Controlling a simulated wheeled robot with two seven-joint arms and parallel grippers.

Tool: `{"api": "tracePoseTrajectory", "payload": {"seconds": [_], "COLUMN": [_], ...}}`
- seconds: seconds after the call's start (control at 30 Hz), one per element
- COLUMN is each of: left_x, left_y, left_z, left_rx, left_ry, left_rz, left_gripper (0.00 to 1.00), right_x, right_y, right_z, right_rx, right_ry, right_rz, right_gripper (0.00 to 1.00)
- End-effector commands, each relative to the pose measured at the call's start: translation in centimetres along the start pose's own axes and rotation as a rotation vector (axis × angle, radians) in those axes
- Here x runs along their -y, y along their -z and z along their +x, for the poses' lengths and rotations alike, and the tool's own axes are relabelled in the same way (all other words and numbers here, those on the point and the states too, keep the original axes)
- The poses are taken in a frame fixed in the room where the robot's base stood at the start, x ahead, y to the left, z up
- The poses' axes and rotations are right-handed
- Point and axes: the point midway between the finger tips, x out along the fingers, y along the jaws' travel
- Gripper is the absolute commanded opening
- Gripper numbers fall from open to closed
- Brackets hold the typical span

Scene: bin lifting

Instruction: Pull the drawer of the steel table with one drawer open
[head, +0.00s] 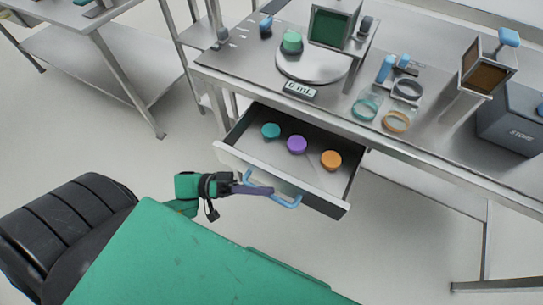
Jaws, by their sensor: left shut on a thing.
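The steel table (420,146) stands across the top right of the head view. Its one drawer (240,137) is pulled out well past the table's front edge, with its inside in plain view. A blue bar handle (288,202) is on the drawer's front. My left gripper (262,190) is shut on the handle, toward its left part. A teal (270,131), a purple (297,145) and an orange round-topped piece (331,160) lie in the drawer. My right gripper is not in view.
On the tabletop are a round steel plate (312,68), a small display (299,90), several coloured rings, two open-fronted boxes and a grey "STORE" box (512,122). Another steel table (100,62) stands at the top left. The floor left of the drawer is clear.

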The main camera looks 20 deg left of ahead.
Motion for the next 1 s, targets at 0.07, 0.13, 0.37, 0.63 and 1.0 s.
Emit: {"api": "tracePoseTrajectory", "payload": {"seconds": [0.07,0.13,0.37,0.63,1.0], "left_x": [-0.7,-0.9,-1.1,-1.0,-1.0], "left_y": [-0.4,-0.8,-1.4,-1.4,-1.4], "left_z": [-0.3,-0.5,-0.7,-0.7,-0.6], "left_rx": [-0.001,-0.001,-0.001,-0.001,-0.001], "left_ry": [0.002,0.002,0.0,0.0,-0.001], "left_rz": [0.0,0.001,0.002,0.002,0.001], "left_gripper": [0.0,0.0,0.0,0.21,0.3], "right_x": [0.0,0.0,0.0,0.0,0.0], "right_y": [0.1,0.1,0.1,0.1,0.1], "right_z": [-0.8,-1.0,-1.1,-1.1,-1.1], "right_rx": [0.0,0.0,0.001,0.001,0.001], "right_ry": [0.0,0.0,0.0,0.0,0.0], "right_rz": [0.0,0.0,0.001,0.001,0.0], "right_gripper": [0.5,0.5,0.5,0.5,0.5]}}
